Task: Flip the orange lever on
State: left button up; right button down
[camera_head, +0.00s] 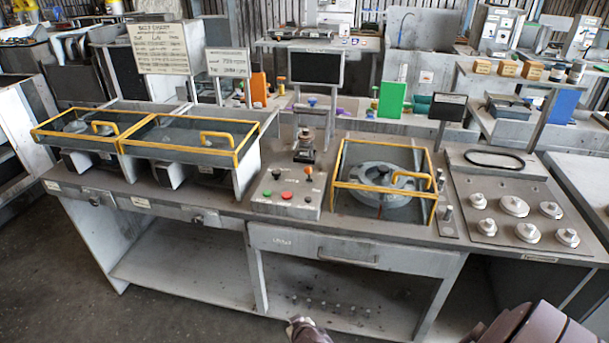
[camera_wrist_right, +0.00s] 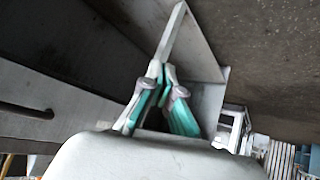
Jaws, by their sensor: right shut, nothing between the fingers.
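A small orange knob or lever tip (camera_head: 308,172) shows at the upper right of the sloped grey control panel (camera_head: 287,206) in the head view. It is too small to tell its position. Green, red and black buttons share the panel. My right gripper (camera_wrist_right: 163,82) shows in the right wrist view, with green-padded fingers shut and nothing held. Grey metal surfaces lie close around its fingertips, and no orange lever shows there. My left gripper is not recognisable in either view.
Yellow-framed covers (camera_head: 182,137) stand left of the panel, and another yellow frame (camera_head: 383,182) over a round housing stands right of it. A black screen (camera_head: 316,67) rises behind. A panel with several round knobs (camera_head: 515,206) is at right. The shelf below (camera_head: 190,262) looks mostly empty.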

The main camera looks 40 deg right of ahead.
jog(key=w+d+r+m+t+h, duration=0.1)
jog(key=w+d+r, duration=0.3)
jog(key=r, duration=0.7)
jog(key=w+d+r+m+t+h, duration=0.1)
jog(key=w+d+r+m+h, duration=0.2)
jog(key=r, duration=0.8)
jog(key=w+d+r+m+t+h+p, duration=0.1)
jog(key=w+d+r+m+t+h, duration=0.1)
jog(key=r, duration=0.9)
jog(key=w+d+h, duration=0.1)
jog(key=w+d, duration=0.1)
jog(key=d, duration=0.1)
jog(key=shift+w+d+r+m, duration=0.3)
jog(key=shift+w+d, duration=0.1)
